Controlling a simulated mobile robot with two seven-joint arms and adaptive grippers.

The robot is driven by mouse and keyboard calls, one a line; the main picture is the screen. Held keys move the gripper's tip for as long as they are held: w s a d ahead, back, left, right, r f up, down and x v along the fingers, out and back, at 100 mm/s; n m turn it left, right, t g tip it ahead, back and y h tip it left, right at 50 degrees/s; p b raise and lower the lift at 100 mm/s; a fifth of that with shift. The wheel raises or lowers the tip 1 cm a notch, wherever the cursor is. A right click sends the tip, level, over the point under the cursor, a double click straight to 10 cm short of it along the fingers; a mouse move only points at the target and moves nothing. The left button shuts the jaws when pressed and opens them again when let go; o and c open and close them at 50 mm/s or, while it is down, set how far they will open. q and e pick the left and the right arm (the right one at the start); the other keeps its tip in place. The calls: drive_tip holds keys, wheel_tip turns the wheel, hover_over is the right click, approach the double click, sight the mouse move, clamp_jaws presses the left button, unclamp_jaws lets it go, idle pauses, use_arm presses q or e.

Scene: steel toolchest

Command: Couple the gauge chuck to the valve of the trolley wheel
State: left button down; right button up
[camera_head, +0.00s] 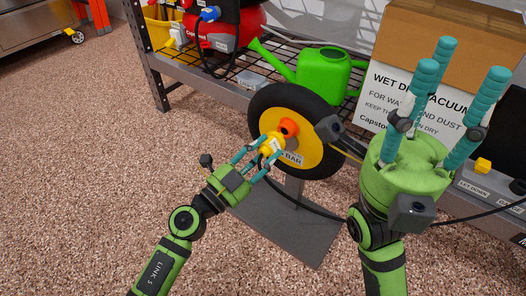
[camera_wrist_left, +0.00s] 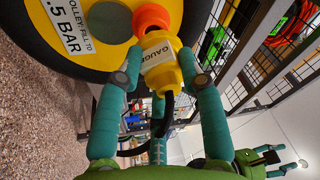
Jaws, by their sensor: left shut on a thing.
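The trolley wheel (camera_head: 308,163) has a black tyre and a yellow disc, and stands upright on a grey plate (camera_head: 290,232). My right gripper (camera_head: 452,68) is open and empty, fingers pointing up, right of the wheel.
A wire shelf (camera_head: 255,82) behind the wheel holds a green watering can (camera_head: 322,72) and a red machine (camera_head: 235,27). A cardboard vacuum box (camera_head: 460,40) stands behind my right gripper. A black hose runs from the chuck. The speckled floor (camera_head: 90,150) at left is clear.

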sight(271, 145)
use_arm(q)
drive_tip(key=shift+r+p, duration=0.1)
drive_tip(key=shift+p, duration=0.55)
idle(1.0)
drive_tip(key=shift+w+d, duration=0.45)
drive_tip(key=shift+w, duration=0.2)
drive_tip(key=shift+w+d, duration=0.45)
drive_tip(key=shift+w, duration=0.15)
drive_tip(key=c, duration=0.7)
unclamp_jaws()
drive_tip(key=v, duration=1.2)
drive_tip(key=shift+d, duration=0.1)
